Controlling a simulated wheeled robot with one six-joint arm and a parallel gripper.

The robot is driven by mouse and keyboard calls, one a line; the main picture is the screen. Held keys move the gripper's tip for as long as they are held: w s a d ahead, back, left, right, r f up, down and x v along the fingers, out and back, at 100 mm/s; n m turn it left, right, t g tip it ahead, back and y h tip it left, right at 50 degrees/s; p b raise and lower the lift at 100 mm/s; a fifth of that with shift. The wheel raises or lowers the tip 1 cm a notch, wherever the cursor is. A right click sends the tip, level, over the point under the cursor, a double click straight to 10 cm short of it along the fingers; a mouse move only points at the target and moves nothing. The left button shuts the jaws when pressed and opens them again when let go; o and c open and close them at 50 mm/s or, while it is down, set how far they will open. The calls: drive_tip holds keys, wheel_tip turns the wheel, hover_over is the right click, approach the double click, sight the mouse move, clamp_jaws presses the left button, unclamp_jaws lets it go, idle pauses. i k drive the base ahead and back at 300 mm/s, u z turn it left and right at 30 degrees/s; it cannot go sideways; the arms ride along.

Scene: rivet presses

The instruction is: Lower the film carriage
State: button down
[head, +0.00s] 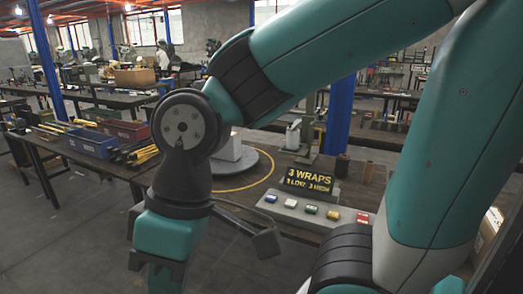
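A small wrapping station stands on the table beyond my arm. Its grey turntable (255,162) carries a white box (233,150), both partly hidden by my arm. Behind it a grey-green upright mast (308,128) stands with a white roll-like part (293,136) beside it, perhaps the film carriage; its height is hard to judge. In front, a grey button panel (300,215) has blue (270,198), white (291,204), green (311,209), yellow (333,215) and red (363,218) buttons.
A black sign (309,180) reads "3 WRAPS" above a smaller line. A yellow ring (232,190) marks the table around the turntable. Blue bins (92,144), a red bin (124,131) and yellow-handled tools (143,155) lie on the left table. A blue post (340,115) rises behind.

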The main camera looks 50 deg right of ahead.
sight(302, 135)
drive_tip(key=u, duration=0.05)
drive_tip(key=i, duration=0.7)
drive_tip(key=z, duration=0.55)
drive_tip(key=i, duration=0.65)
drive_tip(key=z, duration=1.05)
drive_tip(key=i, duration=0.3)
drive_tip(key=z, duration=0.3)
